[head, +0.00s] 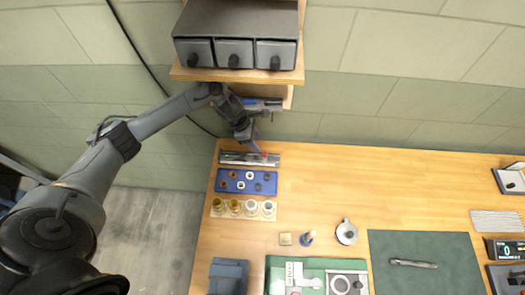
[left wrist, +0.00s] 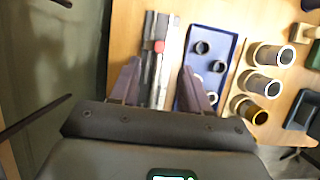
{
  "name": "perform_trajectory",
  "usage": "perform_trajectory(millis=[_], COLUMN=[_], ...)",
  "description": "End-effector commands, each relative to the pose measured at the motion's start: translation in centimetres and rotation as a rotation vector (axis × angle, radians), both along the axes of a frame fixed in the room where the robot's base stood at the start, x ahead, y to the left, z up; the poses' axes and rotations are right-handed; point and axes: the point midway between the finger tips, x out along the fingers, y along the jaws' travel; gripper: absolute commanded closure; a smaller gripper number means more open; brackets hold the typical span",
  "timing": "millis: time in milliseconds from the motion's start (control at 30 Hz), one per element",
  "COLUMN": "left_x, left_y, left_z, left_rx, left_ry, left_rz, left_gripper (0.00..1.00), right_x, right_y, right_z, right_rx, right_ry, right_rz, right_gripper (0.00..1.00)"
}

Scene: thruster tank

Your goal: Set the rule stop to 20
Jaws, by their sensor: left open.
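A steel rule (head: 237,159) lies along the back left of the wooden table. A small red stop (head: 264,154) sits near its right end in the head view. In the left wrist view the red stop (left wrist: 159,47) lies beyond the fingertips, on the dark and silver strips of the rule (left wrist: 149,75). My left gripper (head: 253,147) is above the rule, close to the stop. Its two fingers (left wrist: 159,68) are open, with the rule showing between them and nothing held. The scale marks are too small to read. My right gripper is not in view.
A blue tray (head: 245,191) with small rings is just in front of the rule. Several cylinders (head: 235,206) stand in a wooden holder before it. A shelf with dark drawers (head: 235,54) overhangs the back. The table's middle back is clear.

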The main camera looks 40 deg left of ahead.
Motion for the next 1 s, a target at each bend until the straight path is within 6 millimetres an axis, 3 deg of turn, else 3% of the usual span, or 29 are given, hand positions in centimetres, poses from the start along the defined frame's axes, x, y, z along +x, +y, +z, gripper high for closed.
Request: perform_trajectory(millis=[300,500,933,1000], left_x=[1.2,1.7,1.9,1.9], left_y=[-1.6,-2.2,-2.4,-2.4], left_z=[-4.8,-6.6,-7.3,-7.3], left_rx=[-0.002,0.000,0.001,0.001], left_ry=[0.002,0.000,-0.001,-0.001], left_rz=[0.003,0.003,0.003,0.003], left_gripper=[0.54,0.54,0.54,0.63], right_x=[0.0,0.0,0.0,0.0], right_y=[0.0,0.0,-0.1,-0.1], right_z=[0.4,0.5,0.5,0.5], right_rx=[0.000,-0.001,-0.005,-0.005], right_ry=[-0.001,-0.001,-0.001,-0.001], right_rz=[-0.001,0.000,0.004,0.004], right_gripper=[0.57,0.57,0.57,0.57])
